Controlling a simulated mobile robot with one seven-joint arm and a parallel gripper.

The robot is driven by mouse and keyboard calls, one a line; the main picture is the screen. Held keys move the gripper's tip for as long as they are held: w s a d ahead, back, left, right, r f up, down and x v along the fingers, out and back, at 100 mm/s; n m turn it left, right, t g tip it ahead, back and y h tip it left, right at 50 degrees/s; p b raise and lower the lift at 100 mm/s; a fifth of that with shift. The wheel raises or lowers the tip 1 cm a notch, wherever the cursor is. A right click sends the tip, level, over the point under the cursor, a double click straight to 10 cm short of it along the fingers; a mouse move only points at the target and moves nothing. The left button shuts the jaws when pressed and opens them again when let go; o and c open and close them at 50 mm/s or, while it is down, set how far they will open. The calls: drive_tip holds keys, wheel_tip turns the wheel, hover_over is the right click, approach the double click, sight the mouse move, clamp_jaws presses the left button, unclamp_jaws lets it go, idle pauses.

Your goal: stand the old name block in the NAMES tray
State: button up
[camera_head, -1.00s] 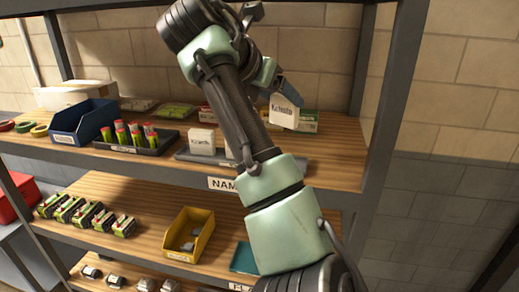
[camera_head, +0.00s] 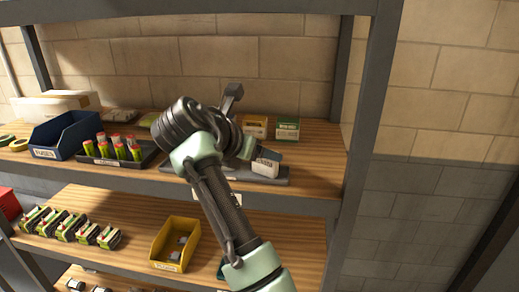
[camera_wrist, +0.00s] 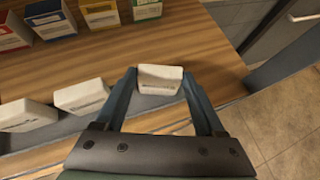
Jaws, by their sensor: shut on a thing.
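My gripper (camera_wrist: 159,76) is shut on a white name block (camera_wrist: 160,84), with one finger on each side of it. In the head view the held block (camera_head: 265,164) is upright or slightly tilted at the right part of the dark NAMES tray (camera_head: 278,181). I cannot tell whether its base touches the tray (camera_wrist: 150,104). Two more white blocks stand in the tray to the left in the wrist view, a nearer one (camera_wrist: 81,97) and a farther one (camera_wrist: 28,115). My arm hides them in the head view and covers much of the tray's label.
Behind the tray stand several coloured boxes, including a green box (camera_head: 287,129) and a yellow-orange box (camera_head: 256,127). A dark tray of green cylinders (camera_head: 146,158) and a blue bin (camera_head: 64,131) are left. The shelf's right post (camera_head: 362,130) is close by.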

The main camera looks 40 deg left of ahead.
drive_tip(key=o, duration=1.3)
drive_tip(key=shift+f, duration=0.1)
drive_tip(key=shift+o, duration=0.2)
drive_tip(key=shift+s+r, duration=0.15)
drive_tip(key=shift+r, duration=0.1)
drive_tip(key=p+v, duration=0.2)
drive_tip(key=v, duration=0.9)
drive_tip(key=shift+s+r+p, duration=0.2)
drive_tip(key=shift+s+p, duration=0.1)
drive_tip(key=shift+p, duration=0.05)
